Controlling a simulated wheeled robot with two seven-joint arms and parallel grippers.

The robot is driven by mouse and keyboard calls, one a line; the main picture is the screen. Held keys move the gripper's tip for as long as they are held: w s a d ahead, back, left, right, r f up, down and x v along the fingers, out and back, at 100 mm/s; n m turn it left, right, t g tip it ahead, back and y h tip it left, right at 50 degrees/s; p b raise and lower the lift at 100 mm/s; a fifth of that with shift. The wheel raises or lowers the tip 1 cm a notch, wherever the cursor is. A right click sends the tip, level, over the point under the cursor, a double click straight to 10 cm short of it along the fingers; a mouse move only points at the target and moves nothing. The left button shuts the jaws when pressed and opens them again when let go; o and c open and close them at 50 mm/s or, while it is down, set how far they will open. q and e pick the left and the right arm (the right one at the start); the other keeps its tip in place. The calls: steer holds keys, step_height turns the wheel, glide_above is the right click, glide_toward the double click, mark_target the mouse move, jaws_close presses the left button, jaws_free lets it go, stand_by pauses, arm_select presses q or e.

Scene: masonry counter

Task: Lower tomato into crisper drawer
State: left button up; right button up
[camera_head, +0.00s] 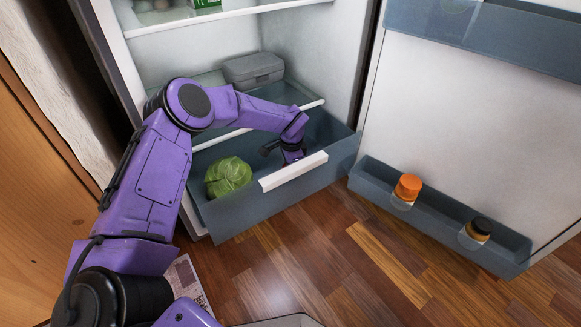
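The crisper drawer (240,207) is a translucent blue-grey bin at the bottom of the open fridge. It is pulled out and has a white handle strip (293,171) on its front. A green cabbage (228,176) sits in its left part. My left gripper (279,154) reaches down into the drawer's right part, right of the cabbage and behind the handle. Its fingertips are mostly hidden, so I cannot tell whether it is open or shut. No tomato shows in this view. My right gripper is not in view.
A grey lidded box (253,69) stands on the glass shelf above the drawer. The open fridge door stands at right; its lower bin (440,220) holds an orange-capped jar (407,187) and a dark-capped jar (478,230). The wooden floor in front is mostly clear, with a printed paper (187,281) at left.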

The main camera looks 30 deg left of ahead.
arm_select(q)
steer(key=shift+f, duration=0.45)
stand_by(0.3)
steer(key=o, duration=1.2)
steer(key=shift+r, duration=0.1)
steer(key=r+p, duration=0.2)
steer(key=r, duration=0.1)
steer(key=r+p, duration=0.2)
steer(key=r, duration=0.1)
steer(key=r+p, duration=0.2)
steer(key=r, duration=0.1)
steer(key=shift+s+d+r, duration=0.2)
steer(key=shift+d+r, duration=0.05)
steer(key=shift+r, duration=0.15)
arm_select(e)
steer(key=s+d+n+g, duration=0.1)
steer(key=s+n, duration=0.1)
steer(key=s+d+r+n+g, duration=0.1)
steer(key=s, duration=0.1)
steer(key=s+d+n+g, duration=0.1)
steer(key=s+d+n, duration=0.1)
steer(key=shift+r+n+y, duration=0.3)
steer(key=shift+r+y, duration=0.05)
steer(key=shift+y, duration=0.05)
arm_select(q)
steer(key=shift+r+p, duration=0.35)
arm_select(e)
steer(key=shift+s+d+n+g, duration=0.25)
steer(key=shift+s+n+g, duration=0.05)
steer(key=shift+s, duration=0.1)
